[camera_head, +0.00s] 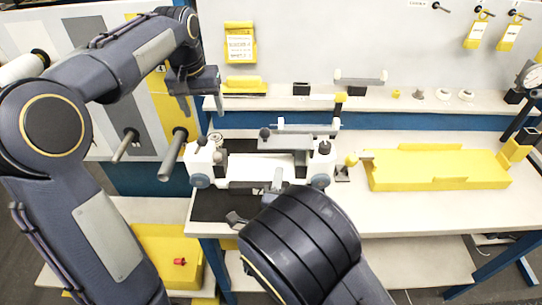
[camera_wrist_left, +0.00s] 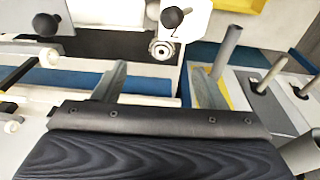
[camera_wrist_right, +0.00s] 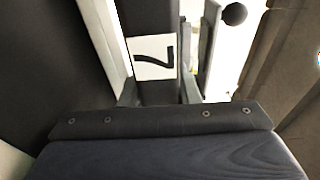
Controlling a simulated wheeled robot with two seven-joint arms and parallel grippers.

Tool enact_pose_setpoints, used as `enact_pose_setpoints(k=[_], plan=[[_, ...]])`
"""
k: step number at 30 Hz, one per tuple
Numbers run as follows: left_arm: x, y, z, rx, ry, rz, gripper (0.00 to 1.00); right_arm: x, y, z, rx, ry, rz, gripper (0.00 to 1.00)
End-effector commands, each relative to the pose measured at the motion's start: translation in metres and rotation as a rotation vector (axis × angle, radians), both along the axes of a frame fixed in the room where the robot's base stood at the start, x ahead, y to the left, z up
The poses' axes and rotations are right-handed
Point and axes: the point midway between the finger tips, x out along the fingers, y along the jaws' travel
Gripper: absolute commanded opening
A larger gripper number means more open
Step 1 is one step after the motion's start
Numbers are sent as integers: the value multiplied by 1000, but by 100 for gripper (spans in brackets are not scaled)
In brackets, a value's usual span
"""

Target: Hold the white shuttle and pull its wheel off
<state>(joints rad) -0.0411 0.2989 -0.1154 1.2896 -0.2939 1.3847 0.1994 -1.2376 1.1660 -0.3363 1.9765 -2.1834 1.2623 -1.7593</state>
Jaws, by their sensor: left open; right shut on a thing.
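The white shuttle (camera_head: 206,158) stands on the work table, with dark knobs on top and blue-grey discs low at both ends. A small ringed wheel (camera_head: 216,138) is at its left end. In the left wrist view, the wheel (camera_wrist_left: 162,48) shows below a black knob on the white body (camera_wrist_left: 140,18). My left gripper (camera_head: 201,106) is open and empty, above and behind the shuttle's left end. My right gripper (camera_head: 259,195) is at the shuttle's front middle, partly hidden by my arm. In the right wrist view, it is shut on a dark part bearing a white label (camera_wrist_right: 154,58).
A yellow block-like tray (camera_head: 438,168) lies on the table at right. A shelf (camera_head: 300,103) behind holds small parts. Grey pegs (camera_head: 172,155) stick out from the panel at left, near my left arm. The table front right is clear.

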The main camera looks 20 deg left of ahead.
Motion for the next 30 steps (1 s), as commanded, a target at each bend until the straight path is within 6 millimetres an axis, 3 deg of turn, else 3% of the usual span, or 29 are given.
enact_pose_setpoints(k=[4, 11, 30], plan=[[21, 3, -5, 35, 26, 15, 65, 0, 0, -2, -2, 4, 1, 0], [28, 5, -17, 45, 36, 21, 65, 0, 0, -2, -3, 5, 1, 0], [37, 8, -106, 43, 35, 21, 65, 0, 0, -2, -1, 4, 0, 0]])
